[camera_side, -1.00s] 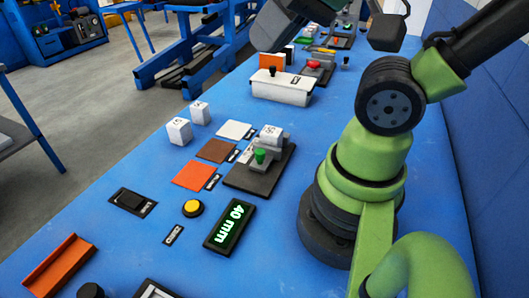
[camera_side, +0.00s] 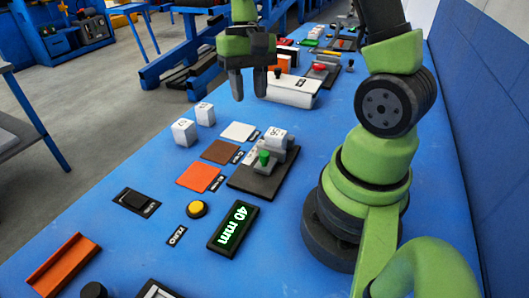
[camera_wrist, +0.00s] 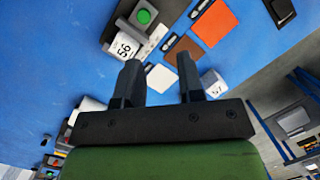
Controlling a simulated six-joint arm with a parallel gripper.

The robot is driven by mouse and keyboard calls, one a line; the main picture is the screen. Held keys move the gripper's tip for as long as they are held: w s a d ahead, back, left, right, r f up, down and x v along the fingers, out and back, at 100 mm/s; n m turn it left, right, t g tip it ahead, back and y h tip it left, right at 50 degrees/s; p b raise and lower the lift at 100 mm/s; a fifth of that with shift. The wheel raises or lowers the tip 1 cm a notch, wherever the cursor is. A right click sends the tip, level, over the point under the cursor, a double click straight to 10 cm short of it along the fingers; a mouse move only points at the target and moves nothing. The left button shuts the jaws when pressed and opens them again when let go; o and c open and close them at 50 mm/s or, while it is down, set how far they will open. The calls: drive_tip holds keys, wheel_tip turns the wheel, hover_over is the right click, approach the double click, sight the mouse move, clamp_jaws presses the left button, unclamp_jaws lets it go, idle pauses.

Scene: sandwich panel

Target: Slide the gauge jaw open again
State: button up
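The gauge (camera_side: 252,183) is a dark base with a grey jaw and a green knob (camera_side: 264,157). A white numbered cube (camera_side: 277,139) sits at its far end, against the jaw; I cannot tell how tightly. In the wrist view the green knob (camera_wrist: 144,16) and the cube marked 56 (camera_wrist: 124,47) show at the top. The display (camera_side: 233,226) reads 40 mm. My gripper (camera_side: 248,84) points down, open and empty, above the bench and beyond the gauge. Its two spread fingers also show in the wrist view (camera_wrist: 158,66).
Two white cubes (camera_side: 184,132) (camera_side: 205,114) stand left of the white, brown (camera_side: 220,151) and orange (camera_side: 199,177) pads. A white box with a black knob (camera_side: 294,91) stands behind my gripper. A yellow button (camera_side: 197,209) and an orange tray (camera_side: 62,266) are nearer the front.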

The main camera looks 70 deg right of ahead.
drive_tip(key=m+g+y, duration=0.1)
drive_tip(key=g, duration=0.1)
approach(264, 153)
drive_tip(key=x, duration=1)
